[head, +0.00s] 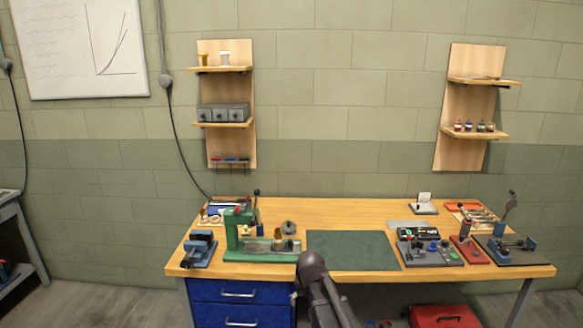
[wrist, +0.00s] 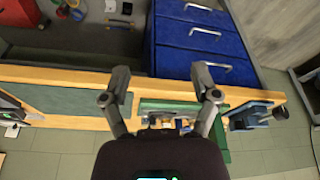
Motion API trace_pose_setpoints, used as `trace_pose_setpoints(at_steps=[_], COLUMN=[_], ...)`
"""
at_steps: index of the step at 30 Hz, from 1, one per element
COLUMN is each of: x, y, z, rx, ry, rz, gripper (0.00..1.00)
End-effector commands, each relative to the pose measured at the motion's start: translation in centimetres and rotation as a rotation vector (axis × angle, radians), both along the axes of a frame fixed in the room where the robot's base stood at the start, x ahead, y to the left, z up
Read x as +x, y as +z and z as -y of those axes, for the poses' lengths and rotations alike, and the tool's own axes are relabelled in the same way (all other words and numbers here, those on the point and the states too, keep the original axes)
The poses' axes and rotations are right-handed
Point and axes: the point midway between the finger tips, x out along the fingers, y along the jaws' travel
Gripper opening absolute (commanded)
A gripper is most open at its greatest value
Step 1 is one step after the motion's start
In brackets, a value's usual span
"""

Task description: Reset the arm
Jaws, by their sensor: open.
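My gripper (wrist: 161,84) shows in the wrist view with its two fingers spread apart and nothing between them. The front edge of the wooden workbench (wrist: 60,76) and the blue drawer unit (wrist: 205,45) lie beyond the fingers, and the view is turned upside down. In the head view, part of my dark arm stands at the front edge of the workbench (head: 290,212), just below the green mat (head: 350,250). The gripper's fingers cannot be made out there.
A green press (head: 240,235) and a blue vise (head: 199,248) stand at the bench's left. A grey tool tray (head: 430,256) and a lever fixture (head: 508,240) are at the right. The green mat is bare. A red toolbox (head: 445,317) sits below the bench.

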Motion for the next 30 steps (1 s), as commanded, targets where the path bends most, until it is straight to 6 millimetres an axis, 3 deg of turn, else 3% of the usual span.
trace_pose_setpoints(at_steps=[1, 6, 12, 15, 20, 30], x=[-2.6, -8.8, -14.8, -16.7, -17.8, -17.7], y=[-0.1, -0.4, -0.6, -0.6, -0.6, -0.6], z=[2.1, 7.3, 11.4, 12.7, 13.4, 13.4], rx=[-0.005, -0.022, -0.034, -0.036, -0.038, -0.038], ry=[-0.027, -0.113, -0.192, -0.219, -0.236, -0.236], rz=[-0.027, -0.118, -0.207, -0.235, -0.256, -0.257], gripper=[0.79, 0.79, 0.79, 0.79, 0.79, 0.79])
